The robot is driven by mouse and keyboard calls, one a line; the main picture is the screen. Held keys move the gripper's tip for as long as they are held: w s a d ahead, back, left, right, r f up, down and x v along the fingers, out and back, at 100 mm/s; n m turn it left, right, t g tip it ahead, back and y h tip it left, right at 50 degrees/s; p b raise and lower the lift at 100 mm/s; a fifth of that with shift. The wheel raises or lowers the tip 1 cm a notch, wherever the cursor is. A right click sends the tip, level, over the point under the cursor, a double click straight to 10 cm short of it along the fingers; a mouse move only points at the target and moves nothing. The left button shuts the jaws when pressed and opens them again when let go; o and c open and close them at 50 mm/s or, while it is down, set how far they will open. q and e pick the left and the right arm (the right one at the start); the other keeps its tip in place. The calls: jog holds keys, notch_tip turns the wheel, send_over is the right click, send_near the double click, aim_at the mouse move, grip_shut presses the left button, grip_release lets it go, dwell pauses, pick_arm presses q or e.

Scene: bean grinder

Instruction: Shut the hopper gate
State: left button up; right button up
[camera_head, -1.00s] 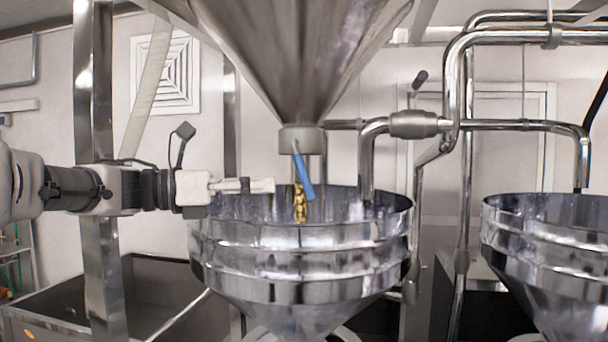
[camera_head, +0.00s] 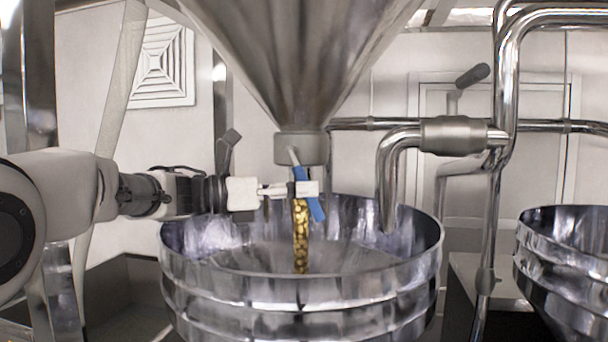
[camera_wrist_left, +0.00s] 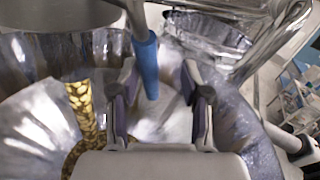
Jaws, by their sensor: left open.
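The steel hopper (camera_head: 300,70) hangs at the top centre of the head view, with a grey outlet collar (camera_head: 301,148) at its tip. The gate's blue handle (camera_head: 315,207) hangs down at a slant from the collar. A stream of golden beans (camera_head: 301,240) falls below the collar into the round steel funnel (camera_head: 300,290). My left gripper (camera_head: 306,189) is open beside the handle, just below the collar. In the left wrist view, the blue handle (camera_wrist_left: 148,68) reaches down between the open fingers (camera_wrist_left: 160,98), with gaps visible, and beans (camera_wrist_left: 84,105) fall to the left. My right gripper is not seen.
A second steel funnel (camera_head: 570,250) stands at the right. A bent pipe (camera_head: 395,165) with a valve (camera_head: 455,135) comes down into the first funnel's right side. The funnel's rim lies a little below my left gripper.

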pick_arm(q)
jog(key=shift+w+d+f, duration=0.25)
jog(key=shift+w+d, duration=0.05)
jog(key=shift+w, duration=0.25)
jog(key=shift+w+d+f, duration=0.2)
jog(key=shift+w+d, duration=0.1)
jog(key=shift+w, duration=0.2)
jog(key=shift+w+a+f, duration=0.1)
jog(key=shift+w+f, duration=0.05)
jog(key=shift+w, duration=0.2)
jog(key=shift+s+a, duration=0.1)
jog(key=shift+s, duration=0.2)
jog(key=c, duration=0.6)
jog(key=shift+s+r, duration=0.3)
jog(key=shift+s, duration=0.05)
grip_shut()
jog(key=shift+w, duration=0.15)
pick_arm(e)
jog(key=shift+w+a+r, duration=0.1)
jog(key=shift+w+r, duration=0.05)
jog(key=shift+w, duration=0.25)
pick_arm(q)
jog(key=b, duration=0.3)
jog(key=shift+d+f+n+h+b, duration=0.2)
jog(key=shift+d+n+h+b, duration=0.1)
jog(key=shift+h+b, duration=0.1)
jog(key=shift+d+r, duration=0.1)
jog(key=shift+r, duration=0.4)
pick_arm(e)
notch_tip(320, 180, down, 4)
